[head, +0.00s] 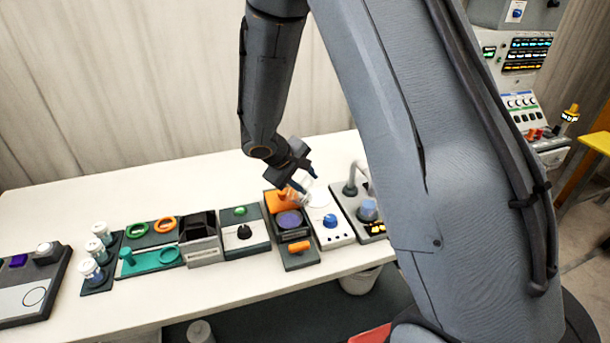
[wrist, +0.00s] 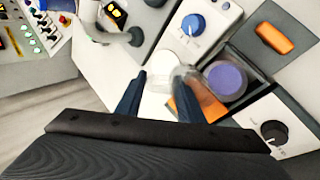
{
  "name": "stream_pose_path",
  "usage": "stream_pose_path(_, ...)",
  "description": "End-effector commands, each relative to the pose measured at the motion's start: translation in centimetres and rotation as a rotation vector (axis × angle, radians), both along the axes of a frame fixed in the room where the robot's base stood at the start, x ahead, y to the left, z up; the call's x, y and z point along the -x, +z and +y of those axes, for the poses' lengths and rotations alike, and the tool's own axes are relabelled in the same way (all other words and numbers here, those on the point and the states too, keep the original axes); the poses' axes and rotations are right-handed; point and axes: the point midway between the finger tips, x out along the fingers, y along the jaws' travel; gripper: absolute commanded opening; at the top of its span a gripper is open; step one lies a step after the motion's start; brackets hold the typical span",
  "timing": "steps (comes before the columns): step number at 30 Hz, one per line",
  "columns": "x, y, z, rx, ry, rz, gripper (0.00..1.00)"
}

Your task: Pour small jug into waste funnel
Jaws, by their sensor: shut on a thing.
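My gripper (head: 304,181) is over the row of stations on the white table. In the wrist view its two dark blue fingers (wrist: 160,82) are shut on a small clear vessel (wrist: 187,79), which looks like the small jug. The jug's outline is faint, and I cannot tell its contents or its tilt. It is close to the dark station with an orange block and a round purple well (wrist: 227,81); the well also shows in the head view (head: 290,219).
A white unit with a blue knob (head: 331,221) stands right of the well. Farther right is a station with a grey curved spout (head: 352,180). Left are a black-knob unit (head: 244,232), a dark open box (head: 203,252) and several capped jars. The table's back left is clear.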

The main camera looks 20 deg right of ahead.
Motion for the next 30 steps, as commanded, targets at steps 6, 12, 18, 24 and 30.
stream_pose_path(6,-0.25,-0.09,-0.47,-0.119,-0.005,0.066,0.04)
stream_pose_path(12,-0.24,-0.11,-0.45,-0.206,-0.005,0.116,0.04)
stream_pose_path(18,-0.24,-0.05,-0.47,-0.286,-0.006,0.162,0.04)
stream_pose_path(24,-0.28,0.0,-0.49,-0.369,-0.005,0.209,0.04)
stream_pose_path(30,-0.27,0.05,-0.44,-0.453,-0.005,0.257,0.04)
